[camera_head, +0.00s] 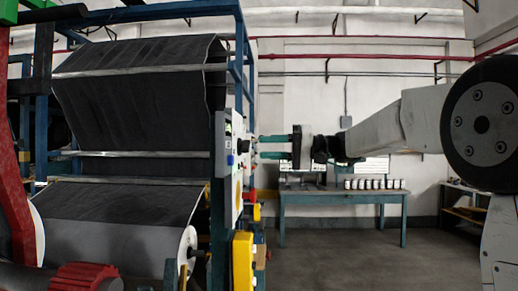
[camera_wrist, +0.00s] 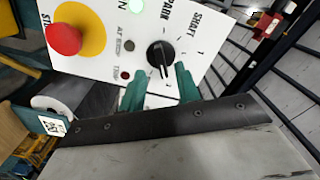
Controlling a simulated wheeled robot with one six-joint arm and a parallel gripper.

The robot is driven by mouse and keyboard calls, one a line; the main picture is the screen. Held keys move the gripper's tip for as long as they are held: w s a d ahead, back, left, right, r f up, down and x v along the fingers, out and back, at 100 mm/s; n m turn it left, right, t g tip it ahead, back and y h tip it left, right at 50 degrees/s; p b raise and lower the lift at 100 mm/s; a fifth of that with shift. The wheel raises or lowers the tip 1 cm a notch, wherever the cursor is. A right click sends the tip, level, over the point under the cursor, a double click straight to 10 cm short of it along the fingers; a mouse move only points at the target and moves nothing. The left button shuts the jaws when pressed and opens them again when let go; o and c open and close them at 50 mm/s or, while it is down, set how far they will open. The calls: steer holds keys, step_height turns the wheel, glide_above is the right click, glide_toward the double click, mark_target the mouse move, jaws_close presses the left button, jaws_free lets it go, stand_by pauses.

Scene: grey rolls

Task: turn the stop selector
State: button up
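In the wrist view a white panel (camera_wrist: 98,68) carries a black rotary selector knob (camera_wrist: 160,56) with a pale pointer line and tick marks around it. Beside it are the printed words "SHAFT" and "PARK", the latter perhaps cut off. My gripper (camera_wrist: 160,73) has two teal fingers, spread apart with nothing between their visible lengths. Their tips lie at either side of the knob's lower end in the picture. In the head view my gripper (camera_head: 258,147) points left at the panel's face, with a small gap seeming to remain. Contact with the knob cannot be told.
A red mushroom button (camera_wrist: 65,39) on a yellow disc sits left of the knob, with a lit green lamp (camera_wrist: 165,5) above. The machine bears large dark rolls (camera_head: 135,90). A yellow box (camera_head: 242,262) stands below the panel. A teal table (camera_head: 340,197) with several small pots is behind.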

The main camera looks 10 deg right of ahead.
steer(key=v, duration=0.4)
stand_by(0.4)
